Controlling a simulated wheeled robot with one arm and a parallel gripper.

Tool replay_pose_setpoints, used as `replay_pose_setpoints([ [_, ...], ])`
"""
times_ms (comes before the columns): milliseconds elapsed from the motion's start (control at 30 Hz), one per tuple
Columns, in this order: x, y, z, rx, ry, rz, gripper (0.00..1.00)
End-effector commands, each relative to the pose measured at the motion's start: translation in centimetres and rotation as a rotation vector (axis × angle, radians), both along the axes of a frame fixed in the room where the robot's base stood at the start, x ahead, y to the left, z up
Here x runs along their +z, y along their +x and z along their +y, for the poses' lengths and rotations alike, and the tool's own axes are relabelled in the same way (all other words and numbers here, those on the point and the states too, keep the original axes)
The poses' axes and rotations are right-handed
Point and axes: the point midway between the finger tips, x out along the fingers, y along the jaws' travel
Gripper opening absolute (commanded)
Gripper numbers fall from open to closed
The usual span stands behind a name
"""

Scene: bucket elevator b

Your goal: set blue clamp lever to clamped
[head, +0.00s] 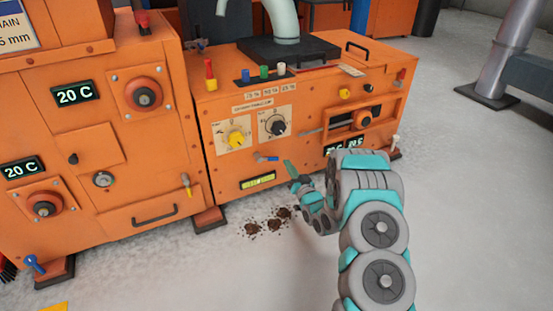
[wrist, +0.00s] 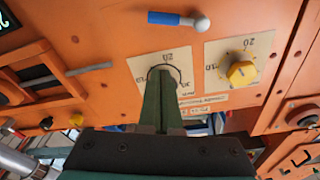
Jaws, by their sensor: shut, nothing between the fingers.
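A small blue lever (head: 266,158) with a pale round end lies roughly level on the orange front panel, below the two dials. In the wrist view the blue lever (wrist: 178,20) is at the top, its pale ball end to the right. My gripper (head: 290,167) is just right of the lever and in front of the panel in the head view. In the wrist view my gripper (wrist: 162,75) has its green fingers together and empty, apart from the lever and overlapping the dark dial. Another blue handle (head: 33,264) is at the lower left of the left machine.
A yellow knob (head: 236,139) and a dark knob (head: 277,127) sit above the lever. A lit display (head: 258,180) is below it. Dark spilled clumps (head: 268,222) lie on the floor. A black handle (head: 155,215) juts from the left machine. Grey floor is open at the right.

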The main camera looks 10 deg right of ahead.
Motion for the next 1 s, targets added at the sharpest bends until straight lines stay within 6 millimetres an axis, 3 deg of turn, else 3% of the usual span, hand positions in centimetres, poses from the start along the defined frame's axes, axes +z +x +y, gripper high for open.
replay_pose_setpoints([
  [233, 0.2, 1.6, 0.5, 0.003, -0.002, -0.004, 0.0],
  [767, 1.3, 9.7, 2.1, 0.001, -0.002, -0.003, 0.0],
  [1000, -1.6, 8.9, 2.8, 0.0, 0.0, 0.004, 0.0],
])
